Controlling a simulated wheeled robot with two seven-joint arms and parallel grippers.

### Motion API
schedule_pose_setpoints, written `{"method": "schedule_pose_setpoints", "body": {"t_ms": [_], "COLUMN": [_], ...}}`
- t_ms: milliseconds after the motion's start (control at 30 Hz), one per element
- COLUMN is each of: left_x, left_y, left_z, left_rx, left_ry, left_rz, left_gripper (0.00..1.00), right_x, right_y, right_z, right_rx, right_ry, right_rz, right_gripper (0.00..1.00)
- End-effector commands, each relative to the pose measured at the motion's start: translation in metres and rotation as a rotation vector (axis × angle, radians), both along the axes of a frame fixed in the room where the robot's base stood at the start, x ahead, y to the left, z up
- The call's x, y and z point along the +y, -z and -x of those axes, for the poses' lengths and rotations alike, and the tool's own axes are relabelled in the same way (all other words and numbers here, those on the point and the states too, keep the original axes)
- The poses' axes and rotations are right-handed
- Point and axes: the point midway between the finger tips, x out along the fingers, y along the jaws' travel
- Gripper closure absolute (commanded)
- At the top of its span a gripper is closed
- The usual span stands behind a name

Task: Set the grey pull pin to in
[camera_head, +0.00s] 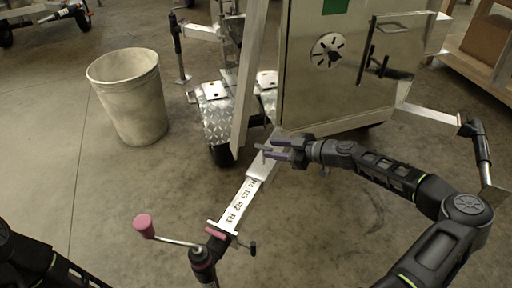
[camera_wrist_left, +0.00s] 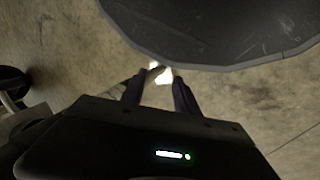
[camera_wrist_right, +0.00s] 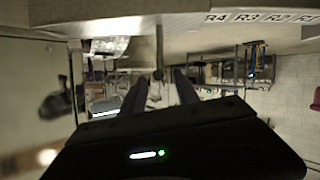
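The grey pull pin (camera_head: 263,152) stands on the aluminium drawbar (camera_head: 262,172), just ahead of my right gripper (camera_head: 268,149). In the right wrist view the pin (camera_wrist_right: 159,48) shows as a thin dark rod in line with the gap between the fingers. My right gripper (camera_wrist_right: 160,88) is open, and its fingertips are close to the pin; I cannot tell whether they touch it. How far the pin is pushed in is too small to tell. My left gripper (camera_wrist_left: 158,88) is open and empty, seen only in its wrist view; the head view shows only part of that arm.
The drawbar carries labels R1 to R4 (camera_head: 238,205). A jack with a pink-handled crank (camera_head: 144,224) stands at its front end. The metal trailer box (camera_head: 330,90) rises behind my right gripper. A pale bin (camera_head: 130,98) stands at left. The floor between bin and drawbar is clear.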

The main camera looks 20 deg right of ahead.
Motion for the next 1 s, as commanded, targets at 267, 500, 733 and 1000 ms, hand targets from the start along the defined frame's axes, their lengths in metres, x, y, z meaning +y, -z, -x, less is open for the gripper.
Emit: {"method": "schedule_pose_setpoints", "body": {"t_ms": [267,500,733,1000], "left_x": [0.0,0.0,0.0,0.0], "left_y": [0.006,0.009,0.009,0.009], "left_z": [0.0,0.0,0.0,0.0], "left_rx": [0.0,0.0,0.0,0.0], "left_ry": [-0.001,-0.001,-0.001,-0.001], "left_rz": [0.0,0.0,0.0,0.0], "left_gripper": [0.63,0.63,0.63,0.63], "right_x": [0.021,0.039,0.041,0.041], "right_y": [0.014,0.026,0.028,0.028], "right_z": [-0.027,-0.05,-0.055,-0.055], "right_rx": [0.0,0.0,0.0,0.0], "right_ry": [-0.002,-0.001,0.001,0.0], "right_rz": [-0.001,-0.001,-0.001,0.0], "right_gripper": [0.63,0.63,0.63,0.74]}}
